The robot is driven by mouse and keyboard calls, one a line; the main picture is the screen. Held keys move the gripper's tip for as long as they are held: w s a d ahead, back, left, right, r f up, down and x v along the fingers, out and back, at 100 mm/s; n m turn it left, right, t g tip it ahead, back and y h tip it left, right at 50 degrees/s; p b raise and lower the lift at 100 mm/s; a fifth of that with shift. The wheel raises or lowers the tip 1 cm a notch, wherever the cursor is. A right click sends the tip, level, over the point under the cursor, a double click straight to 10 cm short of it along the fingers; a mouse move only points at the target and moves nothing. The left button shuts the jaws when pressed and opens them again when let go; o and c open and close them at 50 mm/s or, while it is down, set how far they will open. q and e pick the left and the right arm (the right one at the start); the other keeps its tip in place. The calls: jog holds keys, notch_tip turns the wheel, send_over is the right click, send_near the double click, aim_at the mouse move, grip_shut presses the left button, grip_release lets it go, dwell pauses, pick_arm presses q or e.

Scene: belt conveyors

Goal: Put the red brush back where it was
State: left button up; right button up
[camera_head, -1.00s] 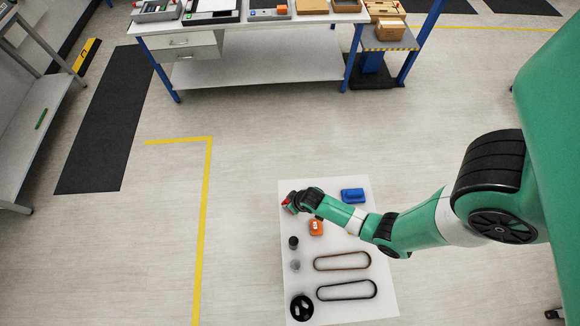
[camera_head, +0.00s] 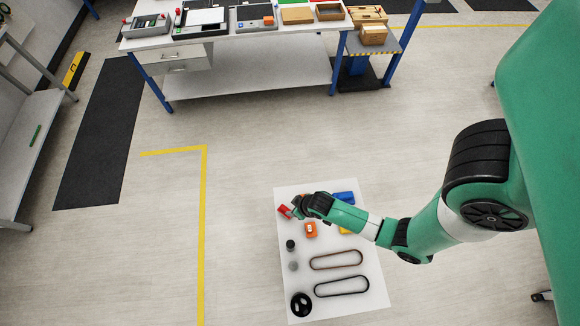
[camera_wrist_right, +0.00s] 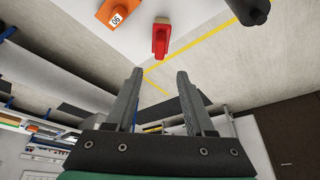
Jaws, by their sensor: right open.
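The red brush (camera_head: 284,211) lies on the white board (camera_head: 345,218) near its upper left corner. In the right wrist view the red brush (camera_wrist_right: 160,38) lies in front of the fingertips, with a gap between. My right gripper (camera_head: 295,212) is just right of the brush in the head view. Its two fingers (camera_wrist_right: 160,73) are apart with nothing between them. My left gripper does not show.
An orange block (camera_head: 311,230) and a blue block (camera_head: 344,198) lie near my right wrist. A yellow piece is partly hidden by my arm. Dark and grey cylinders, a black wheel (camera_head: 301,304) and two belts (camera_head: 336,260) lie lower on the board.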

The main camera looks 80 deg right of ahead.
jog(key=shift+s+r, duration=0.15)
jog(key=shift+r, duration=0.2)
jog(key=w+d+r+t, duration=0.2)
jog(key=w+r+t, duration=0.2)
jog(key=w+r, duration=0.75)
jog(key=w+a+r+n+t, duration=0.1)
jog(key=w+r+t, duration=0.2)
jog(key=w+r, duration=0.7)
jog(key=w+a+r+n+t, duration=0.1)
jog(key=w+r+t, duration=0.35)
jog(key=r, duration=0.95)
jog(key=w+a+r+n+t, duration=0.1)
jog(key=w+a+r+t, duration=0.1)
jog(key=r, duration=0.7)
jog(key=w+a+r+n+t, duration=0.1)
jog(key=w+a+r+t, duration=0.1)
jog(key=r, duration=0.7)
jog(key=s+a+r+t+y, duration=0.1)
jog(key=s+r, duration=0.3)
jog(key=r, duration=0.5)
jog(key=s+a+r+n+t+y, duration=0.1)
jog(key=s+a+r+t, duration=0.3)
jog(key=r, duration=0.6)
jog(key=s+a+r+n+t+y, duration=0.1)
jog(key=s+a+r+t+y, duration=0.1)
jog(key=s+r, duration=0.3)
notch_tip(320, 180, up, 4)
jog(key=shift+s+a+r+t, duration=0.2)
jog(key=shift+s+a+t, duration=0.05)
jog(key=shift+t, duration=0.3)
